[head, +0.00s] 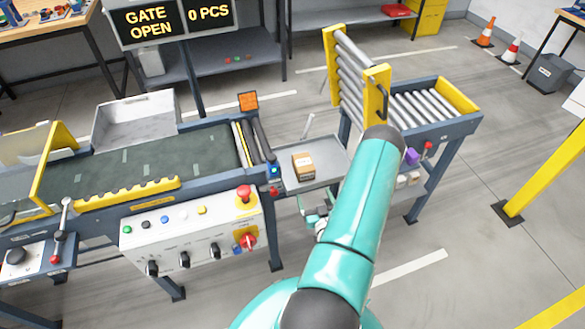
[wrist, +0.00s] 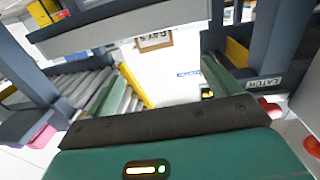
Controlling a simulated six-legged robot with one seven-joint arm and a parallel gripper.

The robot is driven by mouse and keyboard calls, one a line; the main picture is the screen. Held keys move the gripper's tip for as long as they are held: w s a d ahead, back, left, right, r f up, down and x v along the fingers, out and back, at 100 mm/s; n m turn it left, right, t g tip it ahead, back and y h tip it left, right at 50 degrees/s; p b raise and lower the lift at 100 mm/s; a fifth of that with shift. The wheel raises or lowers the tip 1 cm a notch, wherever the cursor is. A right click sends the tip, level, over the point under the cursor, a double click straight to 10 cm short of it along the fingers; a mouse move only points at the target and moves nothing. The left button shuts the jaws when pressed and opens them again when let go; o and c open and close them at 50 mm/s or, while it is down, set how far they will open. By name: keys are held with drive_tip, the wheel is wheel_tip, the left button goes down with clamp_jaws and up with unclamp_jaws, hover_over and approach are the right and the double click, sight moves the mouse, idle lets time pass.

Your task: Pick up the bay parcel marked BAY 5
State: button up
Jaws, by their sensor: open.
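A small tan parcel (head: 303,165) with a pale label lies on the grey tray (head: 325,178) between the belt and the raised roller gate. Its lettering is too small to read in the head view. In the wrist view, a tan-edged face with a white label (wrist: 154,40) appears to read BAY 5, just beyond a grey edge. My gripper (head: 318,217) shows only in part, low beside the tray and partly hidden by my arm. It is open and apart from the parcel.
The belt conveyor (head: 140,160) and control panel (head: 190,232) stand left. The roller gate (head: 357,80) is raised, with rollers (head: 425,103) to its right. A purple block (head: 411,157) sits by a red-knobbed lever. Overhead, the sign (head: 172,20) reads GATE OPEN, 0 PCS. Floor at right is mostly clear.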

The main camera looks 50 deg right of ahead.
sight(307, 172)
drive_tip(key=x, duration=0.8)
drive_tip(key=shift+d, duration=0.35)
drive_tip(key=shift+x, duration=2.6)
drive_tip(key=shift+d+f, duration=0.1)
drive_tip(key=c, duration=1.2)
